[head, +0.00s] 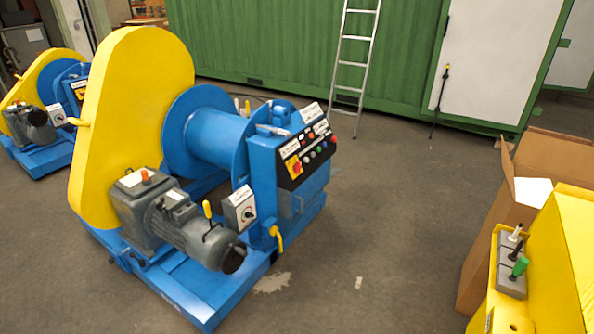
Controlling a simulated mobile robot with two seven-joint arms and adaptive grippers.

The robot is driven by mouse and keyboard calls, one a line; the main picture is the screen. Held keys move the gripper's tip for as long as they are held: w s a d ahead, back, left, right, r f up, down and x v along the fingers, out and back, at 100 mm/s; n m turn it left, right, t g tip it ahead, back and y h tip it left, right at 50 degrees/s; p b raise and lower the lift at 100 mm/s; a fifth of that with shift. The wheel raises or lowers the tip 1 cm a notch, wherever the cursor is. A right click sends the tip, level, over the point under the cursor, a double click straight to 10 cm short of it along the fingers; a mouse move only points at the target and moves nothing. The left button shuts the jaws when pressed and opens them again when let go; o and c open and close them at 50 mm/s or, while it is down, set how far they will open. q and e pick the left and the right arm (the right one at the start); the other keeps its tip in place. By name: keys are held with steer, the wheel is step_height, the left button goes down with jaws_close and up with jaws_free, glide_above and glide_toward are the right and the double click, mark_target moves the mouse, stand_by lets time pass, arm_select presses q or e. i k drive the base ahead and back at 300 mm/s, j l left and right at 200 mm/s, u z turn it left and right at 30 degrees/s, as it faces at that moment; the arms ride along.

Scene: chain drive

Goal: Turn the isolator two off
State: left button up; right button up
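A grey-white isolator box (239,208) with a dark rotary knob stands at the front of the near blue and yellow winch, beside its grey motor. A second, similar isolator box (57,114) shows on the far winch at the left edge. The label on each is too small to read, so I cannot tell which is isolator two. The knob positions cannot be made out clearly. Neither of my grippers is in view.
The near winch (128,120) has a control panel (305,155) with coloured buttons and a yellow-handled lever. A yellow machine (560,255) with levers and a cardboard box (560,150) stand at right. A ladder (352,62) leans on the green container. Floor between is open.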

mark_target(296, 168)
steer(key=i+j+z, duration=0.1)
steer(key=i, duration=0.15)
steer(key=i+l, duration=0.5)
steer(key=i+l+u, duration=0.15)
steer(key=i+l, duration=0.75)
steer(key=i+l+u, duration=0.15)
steer(key=i+l, duration=0.3)
steer(key=l, duration=0.15)
steer(key=i+l, duration=0.45)
steer(key=l, duration=0.15)
steer(key=u, duration=0.05)
